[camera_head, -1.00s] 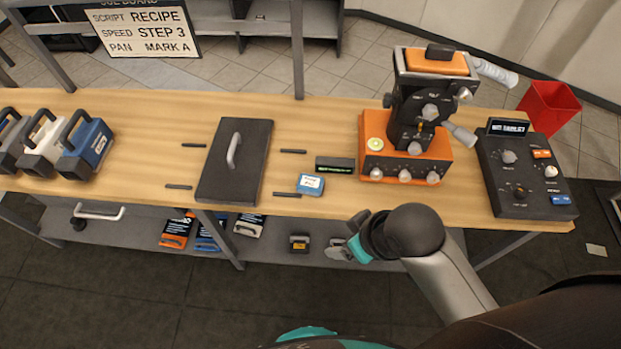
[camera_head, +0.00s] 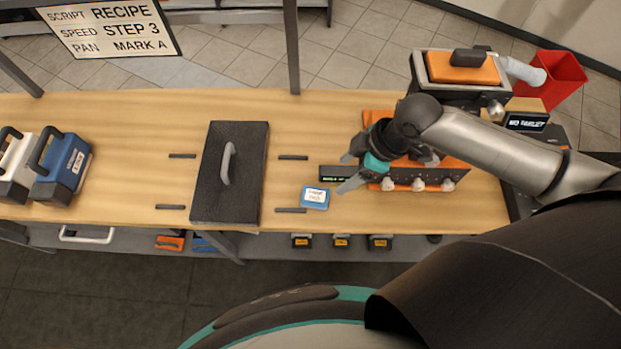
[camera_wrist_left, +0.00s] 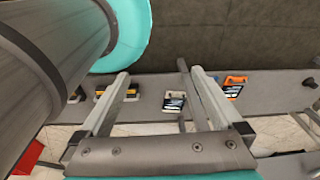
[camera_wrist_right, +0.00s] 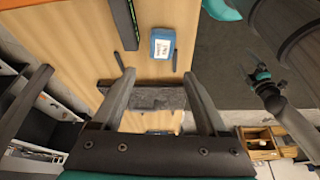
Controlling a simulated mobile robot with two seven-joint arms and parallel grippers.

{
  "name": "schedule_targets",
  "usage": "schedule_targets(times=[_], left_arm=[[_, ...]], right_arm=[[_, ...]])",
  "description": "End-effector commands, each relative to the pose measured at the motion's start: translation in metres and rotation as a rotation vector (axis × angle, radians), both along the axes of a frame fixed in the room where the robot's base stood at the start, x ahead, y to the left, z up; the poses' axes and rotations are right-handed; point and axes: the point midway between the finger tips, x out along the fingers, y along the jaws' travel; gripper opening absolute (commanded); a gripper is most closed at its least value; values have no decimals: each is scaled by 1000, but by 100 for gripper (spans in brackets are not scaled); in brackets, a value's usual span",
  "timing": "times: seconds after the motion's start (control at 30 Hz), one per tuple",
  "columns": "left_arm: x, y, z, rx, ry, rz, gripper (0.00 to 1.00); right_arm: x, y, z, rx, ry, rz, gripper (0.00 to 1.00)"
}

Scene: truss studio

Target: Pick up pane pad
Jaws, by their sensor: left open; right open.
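The pane pad appears to be the small blue block with a white label (camera_head: 315,198), lying on the wooden bench; its print is too small to read surely. It also shows in the right wrist view (camera_wrist_right: 163,43), ahead of and between the fingers. My right gripper (camera_head: 345,173) is open and empty, above the bench, just up and right of the blue pad and apart from it. My left gripper is outside the head view; in the left wrist view (camera_wrist_left: 160,74) it is open and empty, with the lower shelf beyond it.
A dark board with a grey handle (camera_head: 205,190) lies left of the pad. Thin dark strips (camera_head: 291,210) lie around it. A dark display bar (camera_head: 338,173) and an orange machine (camera_head: 455,180) stand close to my right gripper. Cases (camera_head: 62,165) stand at left.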

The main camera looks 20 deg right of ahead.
Motion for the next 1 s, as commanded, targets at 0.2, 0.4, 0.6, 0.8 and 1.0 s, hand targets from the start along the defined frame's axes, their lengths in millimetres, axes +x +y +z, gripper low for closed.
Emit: schedule_targets(times=[0.2, 0.4, 0.6, 0.8, 1.0], left_arm=[[-35, 2, -8, 4, 54, -1, 100], [-43, 2, -14, 5, 68, -3, 100], [-32, 1, -17, 3, 52, -5, 100], [-23, 0, -18, 1, 36, -5, 100], [-24, 0, -22, 0, 36, -5, 100]], right_arm=[[5, 14, -35, 4, 4, -2, 76], [11, 27, -69, 3, 3, -2, 76], [15, 33, -88, 1, 0, -2, 76], [16, 37, -97, 1, 1, -1, 76], [19, 47, -121, 2, 2, 0, 76]])
